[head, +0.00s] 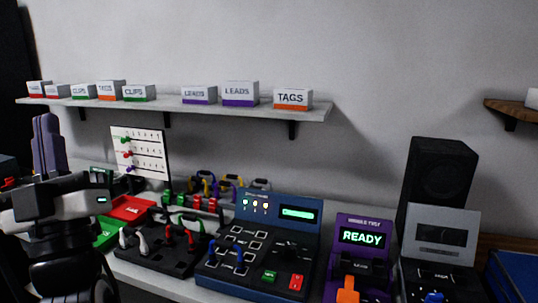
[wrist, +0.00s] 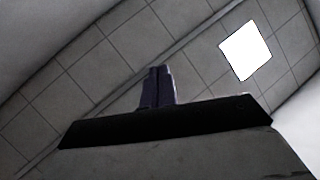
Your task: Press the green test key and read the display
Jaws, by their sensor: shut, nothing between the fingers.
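A blue console (head: 222,268) stands on the bench with a green key (head: 270,277) at its lower front, its label too small to read. A red key (head: 296,282) is beside it. The console's small display (head: 299,213) is lit green, its text too small to read. A purple tester to its right has a display (head: 362,238) reading READY. My gripper (head: 46,120) is at the far left, raised with its fingers pointing up, well apart from the green key. In the wrist view its purple fingers (wrist: 158,72) are together and empty, against the ceiling.
A dark rack (head: 160,257) with coloured cables stands left of the console. Red (head: 130,208) and green trays lie near my arm. A black speaker (head: 438,178) and grey device (head: 440,240) stand at right. A shelf (head: 215,110) with labelled boxes hangs above.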

